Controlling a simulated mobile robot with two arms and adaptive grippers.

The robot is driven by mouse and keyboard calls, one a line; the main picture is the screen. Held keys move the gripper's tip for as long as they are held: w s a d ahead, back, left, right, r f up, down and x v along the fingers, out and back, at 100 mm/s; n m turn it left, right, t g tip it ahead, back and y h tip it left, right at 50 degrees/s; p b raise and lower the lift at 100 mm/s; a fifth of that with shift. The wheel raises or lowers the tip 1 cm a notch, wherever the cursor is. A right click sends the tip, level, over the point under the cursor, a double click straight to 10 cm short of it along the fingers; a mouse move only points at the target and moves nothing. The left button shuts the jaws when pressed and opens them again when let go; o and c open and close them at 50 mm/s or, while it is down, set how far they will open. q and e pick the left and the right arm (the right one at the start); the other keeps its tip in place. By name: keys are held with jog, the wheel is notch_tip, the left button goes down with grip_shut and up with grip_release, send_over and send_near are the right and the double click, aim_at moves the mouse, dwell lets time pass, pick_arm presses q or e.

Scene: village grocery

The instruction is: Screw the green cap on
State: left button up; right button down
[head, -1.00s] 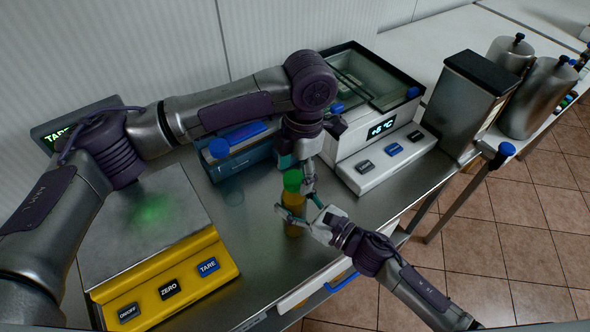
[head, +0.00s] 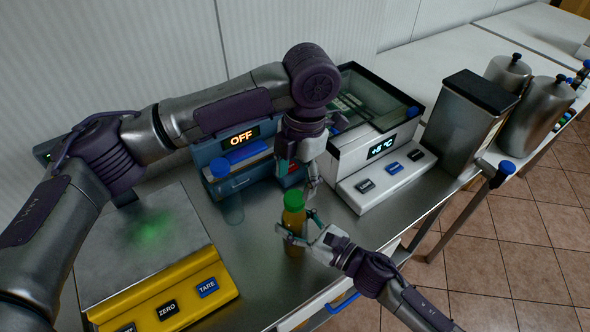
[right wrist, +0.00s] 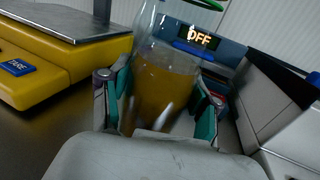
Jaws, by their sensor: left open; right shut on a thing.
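A clear bottle (head: 292,222) with amber liquid stands upright on the steel counter. The green cap (head: 294,198) sits on top of its neck; how tightly it is seated cannot be told. My right gripper (head: 294,238) is shut around the bottle's body from the front right. In the right wrist view the bottle (right wrist: 165,85) is between the two finger pads, with a green edge (right wrist: 207,4) at the top. My left gripper (head: 299,178) is open and empty, pointing down just above and behind the cap.
A yellow scale (head: 190,293) stands at left. A blue device (head: 228,186) reading OFF stands behind the bottle. A white cooling unit (head: 375,190) reading +5 °C stands close at right. Steel canisters (head: 535,108) stand farther right. Bare counter (head: 250,245) lies left of the bottle.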

pick_arm(q)
jog(key=n, duration=0.6)
jog(key=shift+r+n, duration=0.25)
jog(key=shift+n, duration=0.05)
jog(key=n, duration=0.4)
jog(key=shift+r, duration=0.15)
jog(key=n, duration=0.4)
jog(key=shift+r+n+h, duration=0.15)
jog(key=shift+n+h, duration=0.15)
jog(key=n, duration=0.6)
jog(key=shift+a+r+n+t, duration=0.1)
jog(key=shift+r+n+t, duration=0.15)
jog(key=shift+n+t, duration=0.05)
jog(key=n, duration=0.6)
jog(key=shift+r+n, duration=0.2)
jog(key=shift+n, duration=0.1)
jog(key=n, duration=0.4)
jog(key=shift+r, duration=0.2)
jog(key=n, duration=0.6)
jog(key=shift+s+r+n, duration=0.1)
jog(key=shift+r+n, duration=0.05)
jog(key=shift+n, duration=0.15)
jog(key=n, duration=0.4)
jog(key=shift+r+h, duration=0.15)
jog(key=shift+h, duration=0.15)
